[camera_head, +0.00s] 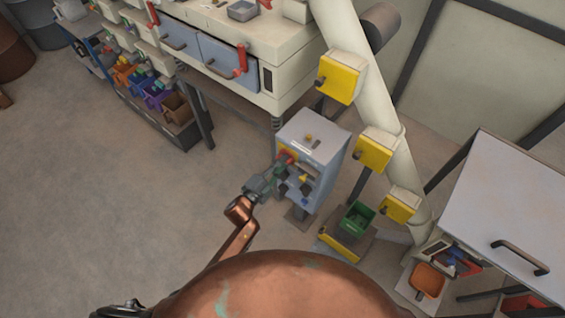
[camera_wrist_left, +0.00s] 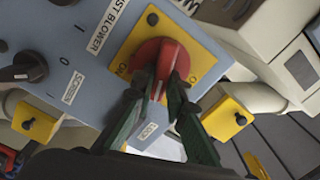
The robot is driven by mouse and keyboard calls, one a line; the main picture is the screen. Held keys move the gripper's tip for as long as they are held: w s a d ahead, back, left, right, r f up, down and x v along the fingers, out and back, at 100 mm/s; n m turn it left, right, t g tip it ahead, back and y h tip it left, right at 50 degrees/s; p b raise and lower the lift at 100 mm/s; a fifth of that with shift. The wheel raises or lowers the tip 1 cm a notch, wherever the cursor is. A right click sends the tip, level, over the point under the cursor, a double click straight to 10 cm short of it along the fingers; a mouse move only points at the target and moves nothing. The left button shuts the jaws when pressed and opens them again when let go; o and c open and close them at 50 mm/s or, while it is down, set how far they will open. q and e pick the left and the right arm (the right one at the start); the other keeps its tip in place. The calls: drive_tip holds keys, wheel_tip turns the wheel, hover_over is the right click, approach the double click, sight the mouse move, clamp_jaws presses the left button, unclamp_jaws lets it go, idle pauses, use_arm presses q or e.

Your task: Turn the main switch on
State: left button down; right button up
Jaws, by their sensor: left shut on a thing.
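The main switch is a red rotary knob (camera_wrist_left: 160,62) on a yellow plate (camera_wrist_left: 200,62), fixed to the blue-grey face of a control box (camera_head: 318,140). In the head view the red knob (camera_head: 285,158) shows small at the box's left side. My left gripper (camera_head: 275,172) reaches it from the lower left. In the left wrist view the green fingers of my left gripper (camera_wrist_left: 164,88) are shut on the knob, one on each side. The plate's lettering is partly legible, and which position the knob points to is hard to tell. My right gripper is not in view.
Black knobs, one on the left (camera_wrist_left: 24,67), share the panel with labels. A pale pipe with yellow boxes (camera_head: 340,78) rises right of the control box. A workbench with blue drawers (camera_head: 222,60) stands behind. The floor on the left (camera_head: 90,200) is clear.

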use_arm(q)
drive_tip(key=shift+f+m+b, duration=0.15)
drive_tip(key=shift+m+b, duration=0.3)
drive_tip(key=shift+m, duration=0.65)
drive_tip(key=shift+f+m+b, duration=0.1)
drive_tip(key=shift+m+b, duration=0.35)
drive_tip(key=shift+m, duration=0.65)
drive_tip(key=c, duration=1.9)
unclamp_jaws()
drive_tip(key=shift+c, duration=0.2)
drive_tip(key=v, duration=1.2)
